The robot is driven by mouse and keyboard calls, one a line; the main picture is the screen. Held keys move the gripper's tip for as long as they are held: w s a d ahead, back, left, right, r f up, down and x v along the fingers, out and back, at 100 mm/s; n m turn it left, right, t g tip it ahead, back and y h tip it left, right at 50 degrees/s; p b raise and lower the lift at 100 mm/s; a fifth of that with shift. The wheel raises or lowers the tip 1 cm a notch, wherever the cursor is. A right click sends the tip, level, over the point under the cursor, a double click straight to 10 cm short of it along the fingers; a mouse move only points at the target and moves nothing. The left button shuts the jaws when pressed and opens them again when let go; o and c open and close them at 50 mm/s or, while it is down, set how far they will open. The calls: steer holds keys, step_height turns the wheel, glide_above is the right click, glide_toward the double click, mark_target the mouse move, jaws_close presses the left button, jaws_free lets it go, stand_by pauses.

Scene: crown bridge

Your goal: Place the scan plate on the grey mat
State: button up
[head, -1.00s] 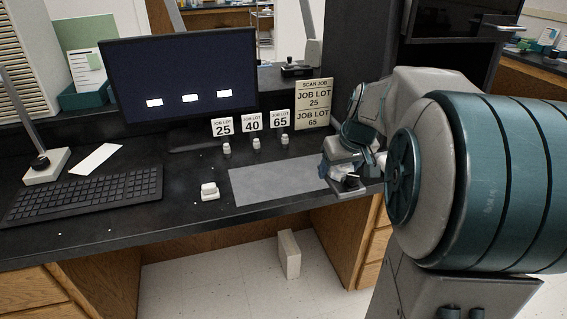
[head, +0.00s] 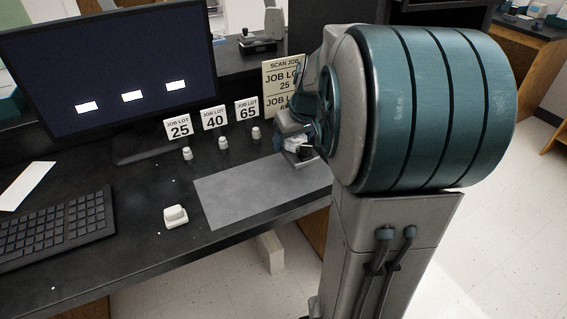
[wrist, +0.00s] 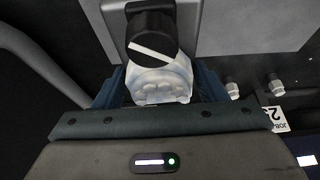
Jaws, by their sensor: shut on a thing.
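The scan plate (wrist: 105,22) is a pale grey plate with a black knob and a white dental cast on it. In the wrist view, my gripper (wrist: 158,88) is shut on it, its blue fingers on either side of the cast. In the head view, my gripper (head: 297,150) is at the right back part of the grey mat (head: 235,195), and my arm hides part of it. I cannot tell whether the plate touches the mat.
Several small white pieces, one being a tooth model (head: 223,143), stand before the job lot signs (head: 215,118) behind the mat. A white block (head: 175,216) sits left of the mat. A monitor (head: 110,65) and keyboard (head: 55,230) are farther left. The mat's left part is clear.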

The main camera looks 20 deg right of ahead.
steer(key=shift+f+b, duration=0.7)
steer(key=shift+f, duration=2.35)
steer(key=shift+f, duration=0.1)
steer(key=shift+f, duration=0.15)
steer(key=o, duration=1.2)
steer(key=shift+o, duration=0.2)
steer(key=shift+r, duration=0.2)
